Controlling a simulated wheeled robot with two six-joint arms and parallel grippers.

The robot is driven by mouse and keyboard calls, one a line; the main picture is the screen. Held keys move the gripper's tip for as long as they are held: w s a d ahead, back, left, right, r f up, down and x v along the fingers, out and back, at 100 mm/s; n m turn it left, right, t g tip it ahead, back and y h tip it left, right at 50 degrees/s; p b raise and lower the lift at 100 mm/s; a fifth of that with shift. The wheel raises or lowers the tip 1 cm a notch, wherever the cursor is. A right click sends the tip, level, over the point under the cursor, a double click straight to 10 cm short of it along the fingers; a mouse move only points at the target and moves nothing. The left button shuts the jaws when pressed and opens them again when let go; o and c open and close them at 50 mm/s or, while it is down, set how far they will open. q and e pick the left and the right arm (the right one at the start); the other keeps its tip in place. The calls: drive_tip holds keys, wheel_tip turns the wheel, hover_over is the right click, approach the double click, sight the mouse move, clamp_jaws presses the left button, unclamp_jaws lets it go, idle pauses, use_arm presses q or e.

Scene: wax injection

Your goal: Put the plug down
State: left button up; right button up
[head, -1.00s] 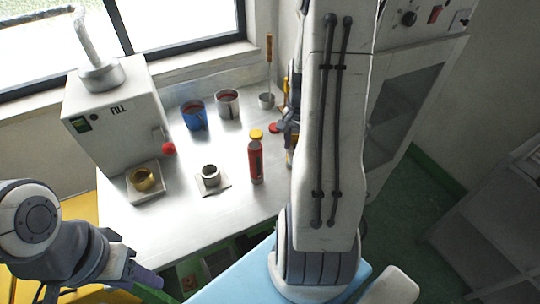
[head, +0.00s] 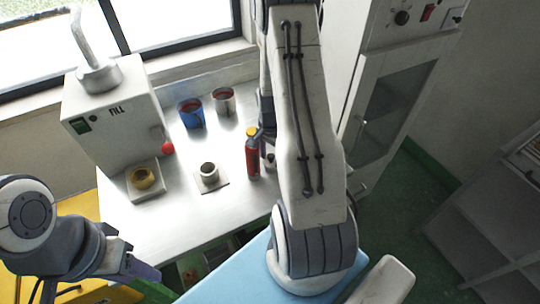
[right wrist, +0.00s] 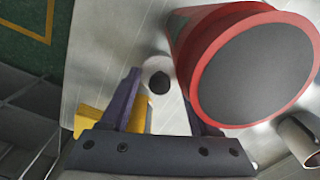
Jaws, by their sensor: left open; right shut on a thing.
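My right gripper (right wrist: 160,98) is shut on a small pale round piece with a dark centre, which I take to be the plug (right wrist: 158,76). The piece sits between the fingertips, with the metal table top behind it. In the head view the right arm largely hides this gripper, just right of the red bottle (head: 253,160) with a yellow cap. I cannot tell whether the plug touches the table. My left gripper (head: 145,272) is open and empty, off the table's near left edge.
The metal table (head: 185,205) bears a white filling machine (head: 110,125), a blue cup (head: 191,122), a grey cup (head: 223,106) and a grey cylinder (head: 208,171) on a plate. A red-rimmed, dark-faced object (right wrist: 255,75) crowds the right finger. Clear metal lies in front of the bottle.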

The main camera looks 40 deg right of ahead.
sight(270, 156)
drive_tip(key=shift+f, duration=0.1)
drive_tip(key=o, duration=1.4)
drive_tip(key=shift+r, duration=0.25)
wheel_tip(270, 156, up, 12)
drive_tip(key=b, duration=0.1)
drive_tip(key=shift+b, duration=0.4)
